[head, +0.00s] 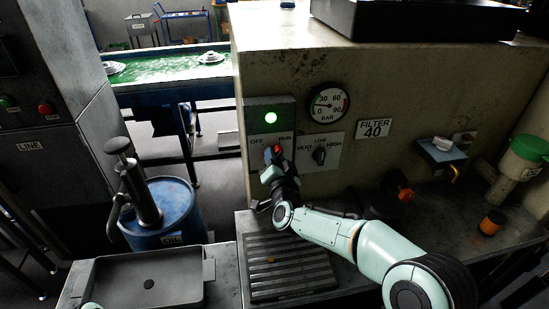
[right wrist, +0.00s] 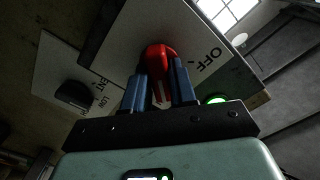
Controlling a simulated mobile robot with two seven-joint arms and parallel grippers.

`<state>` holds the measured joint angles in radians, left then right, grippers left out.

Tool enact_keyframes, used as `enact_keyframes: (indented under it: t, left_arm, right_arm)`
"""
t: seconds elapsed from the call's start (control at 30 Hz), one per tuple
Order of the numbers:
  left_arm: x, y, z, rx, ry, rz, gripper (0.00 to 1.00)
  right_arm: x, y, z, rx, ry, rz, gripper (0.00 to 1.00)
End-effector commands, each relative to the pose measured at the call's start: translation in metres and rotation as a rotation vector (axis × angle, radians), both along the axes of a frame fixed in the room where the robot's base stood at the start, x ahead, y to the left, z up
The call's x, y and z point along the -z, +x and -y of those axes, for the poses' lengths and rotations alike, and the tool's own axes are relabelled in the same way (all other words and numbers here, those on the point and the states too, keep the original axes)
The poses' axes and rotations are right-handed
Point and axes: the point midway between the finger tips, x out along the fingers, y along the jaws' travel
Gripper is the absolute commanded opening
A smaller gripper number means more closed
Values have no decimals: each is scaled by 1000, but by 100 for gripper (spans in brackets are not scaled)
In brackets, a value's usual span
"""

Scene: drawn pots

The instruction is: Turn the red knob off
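The red knob (head: 268,152) is on a white plate with OFF at the left and RUN at the right, low on the beige machine's front. My right gripper (head: 273,164) is right in front of it and hides part of it. In the right wrist view the red knob (right wrist: 158,57) shows at the tips of the two blue fingers (right wrist: 160,85). The fingers stand apart with a gap between them, one on each side of the knob; whether they touch it is unclear. Which mark the knob points to is hard to tell. My left gripper is not in view.
A green lamp (head: 271,118) glows above the knob. A dark VENT/LOW/HIGH knob (head: 319,155) and a gauge (head: 328,104) are to the right. Below are a slatted grate (head: 289,268), a black tray (head: 150,283) and a blue oil drum (head: 181,222) with a pump.

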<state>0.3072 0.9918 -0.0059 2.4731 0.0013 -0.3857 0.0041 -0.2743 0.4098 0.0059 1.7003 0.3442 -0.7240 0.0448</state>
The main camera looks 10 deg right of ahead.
Motion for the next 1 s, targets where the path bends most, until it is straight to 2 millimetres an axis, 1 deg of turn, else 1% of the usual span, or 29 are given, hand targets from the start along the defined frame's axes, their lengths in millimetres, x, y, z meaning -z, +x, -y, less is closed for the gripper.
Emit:
enact_keyframes:
  t: [0.03, 0.07, 0.33, 0.47, 0.67, 1.0]
  left_arm:
    - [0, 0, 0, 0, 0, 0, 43]
    - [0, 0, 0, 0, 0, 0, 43]
    - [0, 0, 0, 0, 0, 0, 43]
    - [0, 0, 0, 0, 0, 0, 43]
    - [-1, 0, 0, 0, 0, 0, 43]
    - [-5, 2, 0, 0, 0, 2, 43]
  right_arm:
    - [0, 0, 0, 0, 0, 0, 8]
    - [0, 0, 0, 0, 0, 0, 0]
    - [0, 0, 0, 0, -12, 0, 0]
    - [0, 0, -1, -1, -49, 0, 0]
    - [-1, 0, -2, -1, -169, -1, 0]
    - [-2, 0, -4, -2, -480, -3, 0]
